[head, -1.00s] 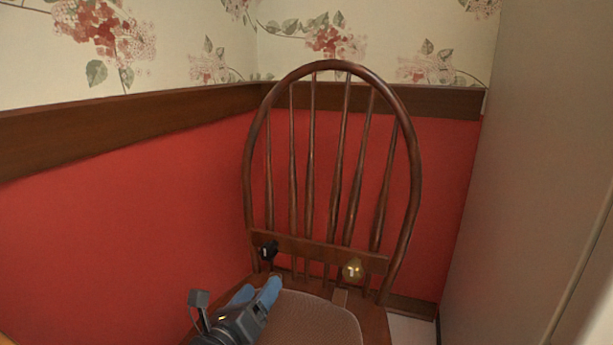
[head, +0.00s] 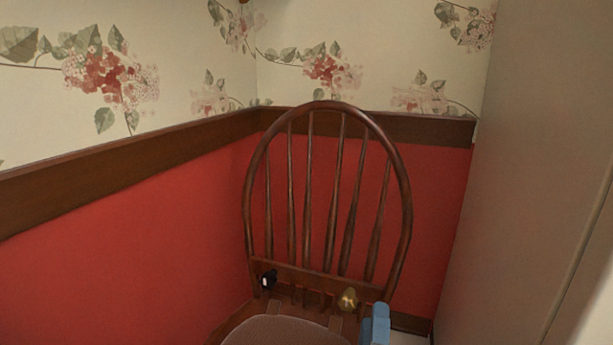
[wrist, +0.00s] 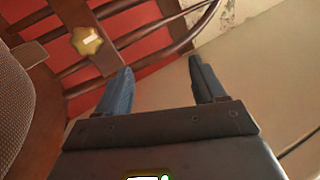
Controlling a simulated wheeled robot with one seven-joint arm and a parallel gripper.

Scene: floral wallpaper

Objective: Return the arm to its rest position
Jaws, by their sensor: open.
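My gripper (wrist: 160,88) is open in the wrist view. Its two blue-grey fingers are apart with nothing between them. In the head view only a blue finger (head: 376,326) shows at the bottom edge, right of the chair seat; the rest of the arm is out of frame. The wooden spindle-back chair (head: 408,215) stands in the corner, and its back also shows in the wrist view (wrist: 120,40).
A gold knob-like object (head: 348,299) and a small black one (head: 269,279) sit low at the chair's back. A red wall with a wooden rail (head: 120,155) is at left. A plain beige panel (head: 525,170) stands close on the right.

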